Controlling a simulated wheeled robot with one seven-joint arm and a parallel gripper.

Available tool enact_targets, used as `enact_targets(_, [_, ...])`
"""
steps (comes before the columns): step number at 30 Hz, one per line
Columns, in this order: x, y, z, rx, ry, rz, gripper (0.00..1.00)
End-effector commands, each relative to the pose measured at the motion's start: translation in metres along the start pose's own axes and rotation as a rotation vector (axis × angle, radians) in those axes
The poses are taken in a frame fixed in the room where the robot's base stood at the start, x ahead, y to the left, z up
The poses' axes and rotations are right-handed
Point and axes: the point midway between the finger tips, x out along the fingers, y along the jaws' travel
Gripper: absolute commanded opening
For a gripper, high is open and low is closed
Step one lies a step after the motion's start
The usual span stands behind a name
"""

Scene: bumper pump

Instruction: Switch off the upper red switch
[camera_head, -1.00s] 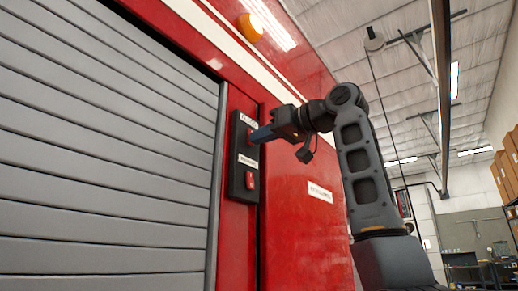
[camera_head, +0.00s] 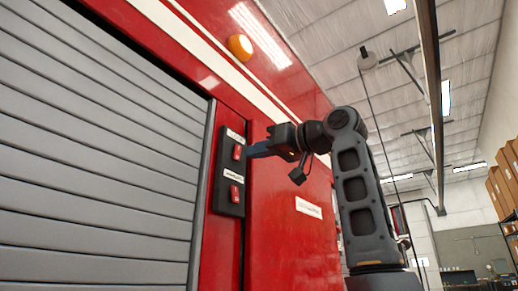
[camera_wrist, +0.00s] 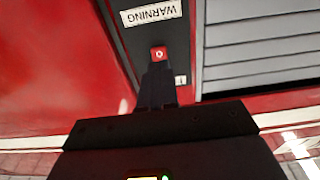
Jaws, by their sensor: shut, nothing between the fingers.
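The black switch panel (camera_head: 224,204) is mounted on the red wall, right of the grey shutter. Its upper red switch (camera_head: 238,152) sits below a white label, and the lower red switch (camera_head: 235,193) sits below a second label. My gripper (camera_head: 250,152) is shut and empty, its fingertips just right of the upper switch in the head view, with a small gap in the picture. In the wrist view, which is upside down, the upper red switch (camera_wrist: 158,53) shows just beyond the shut fingertips (camera_wrist: 158,68). The lower switch is out of that view. I cannot tell the switch positions surely.
The grey slatted shutter (camera_head: 95,170) fills the left. An orange lamp (camera_head: 240,47) sticks out of the red wall above the panel. A white label plate (camera_head: 308,207) is on the wall to the right. The space right of my arm is open.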

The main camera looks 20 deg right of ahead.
Motion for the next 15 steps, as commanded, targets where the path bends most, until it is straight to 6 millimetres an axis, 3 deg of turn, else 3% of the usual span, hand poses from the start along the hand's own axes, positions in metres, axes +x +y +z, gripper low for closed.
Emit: enact_targets(15, [-0.066,0.001,0.001,-0.003,0.006,0.002,0.00])
